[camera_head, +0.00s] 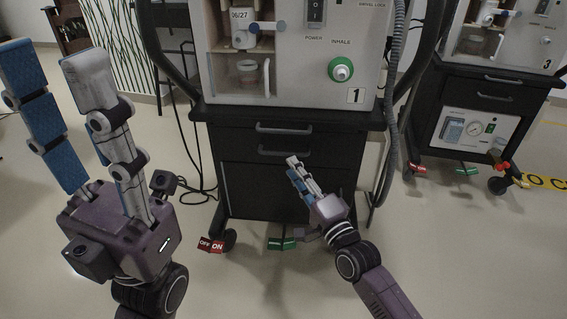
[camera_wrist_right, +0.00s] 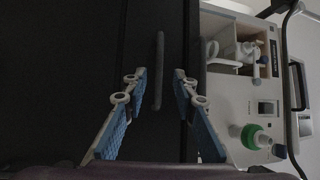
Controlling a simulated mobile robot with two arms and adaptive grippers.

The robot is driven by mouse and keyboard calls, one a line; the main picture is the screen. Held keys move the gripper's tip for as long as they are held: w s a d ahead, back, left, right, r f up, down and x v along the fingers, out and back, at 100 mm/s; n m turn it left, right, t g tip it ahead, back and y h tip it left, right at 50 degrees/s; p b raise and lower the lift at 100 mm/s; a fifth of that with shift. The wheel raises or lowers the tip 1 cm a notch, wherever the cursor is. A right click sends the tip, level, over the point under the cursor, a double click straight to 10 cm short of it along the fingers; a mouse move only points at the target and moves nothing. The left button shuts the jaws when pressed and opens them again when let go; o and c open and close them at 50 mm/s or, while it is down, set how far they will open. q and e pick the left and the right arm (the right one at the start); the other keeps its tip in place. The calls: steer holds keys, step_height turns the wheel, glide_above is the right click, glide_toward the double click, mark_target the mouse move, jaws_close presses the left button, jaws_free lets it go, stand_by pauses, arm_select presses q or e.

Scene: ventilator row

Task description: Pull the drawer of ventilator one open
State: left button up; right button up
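Ventilator one (camera_head: 355,95), a white cabinet marked 1, stands on a black cart in the head view. The cart front has an upper grey handle (camera_head: 284,129) and a lower grey handle (camera_head: 284,152). The drawer fronts look closed. My right gripper (camera_head: 293,166) is just in front of the lower handle's right part. In the right wrist view its fingers (camera_wrist_right: 160,76) are apart, with a bar handle (camera_wrist_right: 158,50) in the gap between them. I cannot tell whether they touch it. My left gripper (camera_head: 50,52) is open and empty, fingers upward, well left of the cart.
A red OFF/ON pedal (camera_head: 211,246) and a green pedal (camera_head: 282,243) sit at the cart's foot. Hoses and cables (camera_head: 392,130) hang at its sides. Another cart, ventilator 3 (camera_head: 480,125), stands at the right. The floor (camera_head: 230,290) in front is open.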

mark_target(285, 158)
steer(key=shift+b+x, duration=1.05)
steer(key=shift+x, duration=1.75)
steer(key=shift+c, duration=0.4)
jaws_close()
